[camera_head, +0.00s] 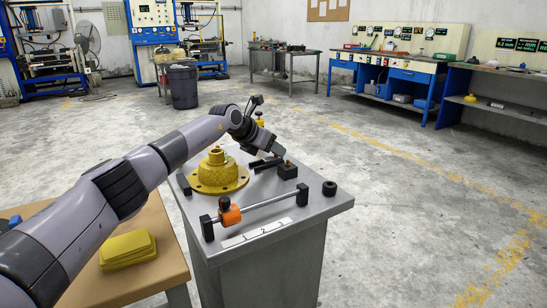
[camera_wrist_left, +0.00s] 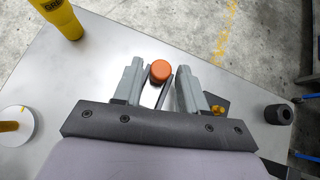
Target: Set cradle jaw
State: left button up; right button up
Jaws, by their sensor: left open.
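My left gripper (camera_head: 277,154) reaches over the far part of a grey metal stand (camera_head: 285,225) in the head view. In the left wrist view, my left gripper (camera_wrist_left: 160,90) is open, with its two grey fingers apart. A round orange knob (camera_wrist_left: 160,70) on a dark bar shows between them; I cannot tell if they touch it. I cannot make out this knob in the head view, where the gripper may hide it. A black block (camera_head: 287,170) with a brass knob stands beside the gripper. I cannot tell which part is the cradle jaw. My right gripper is not in view.
On the stand are a yellow flange (camera_head: 218,176), an orange slider (camera_head: 230,214) on a rod, a numbered strip (camera_head: 255,233), a black ring (camera_head: 329,188) and a yellow bottle (camera_wrist_left: 62,18). A wooden table (camera_head: 160,240) with yellow pads stands left. Floor to the right is clear.

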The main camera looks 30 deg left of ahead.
pick_arm(q)
grip_shut()
jog(key=shift+s+a+p, duration=0.4)
jog(key=shift+s+a, duration=0.05)
jog(key=shift+s, duration=0.3)
jog(key=shift+s+a+p, duration=0.2)
jog(key=shift+s+a, duration=0.05)
jog(key=shift+s, duration=0.25)
jog(key=shift+s+a+p, duration=0.15)
jog(key=shift+s+a, duration=0.1)
jog(key=shift+s, duration=0.25)
jog(key=shift+s+a, duration=0.2)
jog(key=shift+s, duration=0.15)
jog(key=shift+o, duration=1.2)
grip_release()
